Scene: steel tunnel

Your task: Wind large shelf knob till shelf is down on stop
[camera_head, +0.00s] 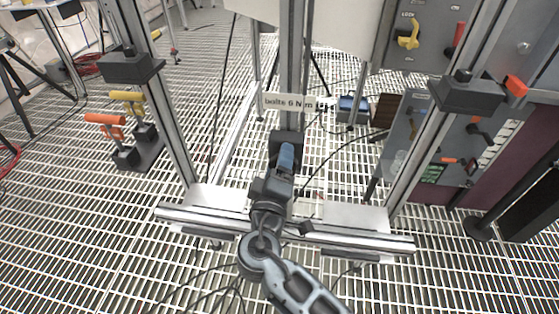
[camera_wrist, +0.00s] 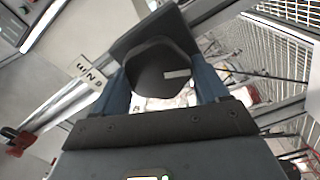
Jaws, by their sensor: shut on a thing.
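The large knob (camera_wrist: 160,62) is a dark, rounded block with a pale mark on its face in the wrist view. It sits between the two blue fingers of my gripper (camera_wrist: 163,84), which is shut on it. In the head view my gripper (camera_head: 286,160) is at the central upright post, and the knob there is mostly hidden behind the gripper. I cannot clearly make out the shelf or its stop. A pale panel (camera_head: 335,22) shows at the top of the head view, cut off by the edge.
A label (camera_head: 298,102) reading "bolts 6 Nm" is just above my gripper. Metal uprights with dark clamps (camera_head: 131,66) stand left and right, over a low crossbar (camera_head: 350,238). Orange and yellow handles (camera_head: 105,119) are at left. A grey control panel (camera_head: 425,35) is at upper right.

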